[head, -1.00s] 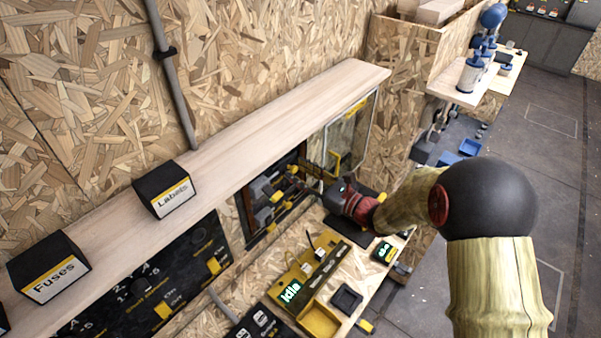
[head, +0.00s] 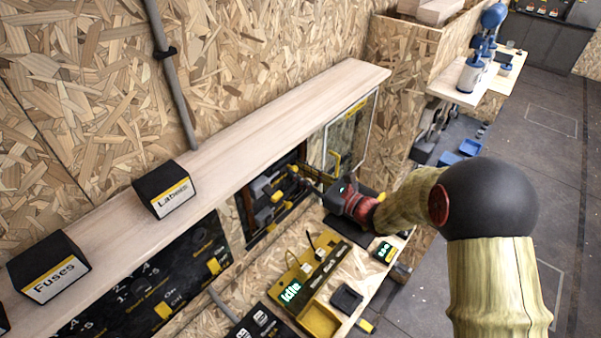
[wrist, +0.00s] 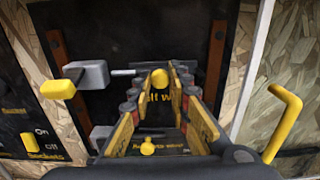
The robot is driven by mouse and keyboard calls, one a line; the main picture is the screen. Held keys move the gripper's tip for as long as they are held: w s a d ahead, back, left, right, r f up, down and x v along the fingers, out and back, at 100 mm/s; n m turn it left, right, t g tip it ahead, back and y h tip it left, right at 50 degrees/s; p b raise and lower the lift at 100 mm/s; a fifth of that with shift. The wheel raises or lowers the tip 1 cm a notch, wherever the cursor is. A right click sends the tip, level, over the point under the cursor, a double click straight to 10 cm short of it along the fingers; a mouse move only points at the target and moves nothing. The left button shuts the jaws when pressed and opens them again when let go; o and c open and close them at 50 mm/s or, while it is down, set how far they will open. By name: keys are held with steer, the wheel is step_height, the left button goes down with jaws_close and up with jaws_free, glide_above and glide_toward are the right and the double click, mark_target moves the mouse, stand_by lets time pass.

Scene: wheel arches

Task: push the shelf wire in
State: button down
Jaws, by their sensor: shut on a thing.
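The shelf wire's yellow knob (wrist: 160,78) sits between my fingertips in the wrist view, in front of the dark panel (wrist: 140,30). My gripper (wrist: 158,86) is shut on it. A label partly reading "elf W" shows between the fingers; the rest is hidden. A metal rod (wrist: 123,72) lies just left of the knob, beside a grey block (wrist: 88,75) with a yellow end. In the head view my gripper (head: 322,182) reaches into the recess under the shelf, and its fingertips and the knob are hard to make out.
A second yellow knob (wrist: 147,148) is lower between the fingers. A yellow door handle (wrist: 284,122) stands at the right, on the open clear door (head: 348,135). The wooden shelf (head: 260,130) runs above. A yellow tray unit (head: 315,318) is on the bench below.

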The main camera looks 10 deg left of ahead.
steer(key=shift+s+a, duration=0.1)
steer(key=s, duration=0.1)
steer(key=s+a, duration=0.1)
steer(key=shift+s+a, duration=0.25)
steer(key=shift+s, duration=0.1)
steer(key=c, duration=1.7)
jaws_free()
steer(key=shift+s+a, duration=0.1)
glide_toward(280, 172)
steer(key=v, duration=0.7)
steer(key=shift+w+f, duration=0.1)
steer(key=shift+w, duration=0.1)
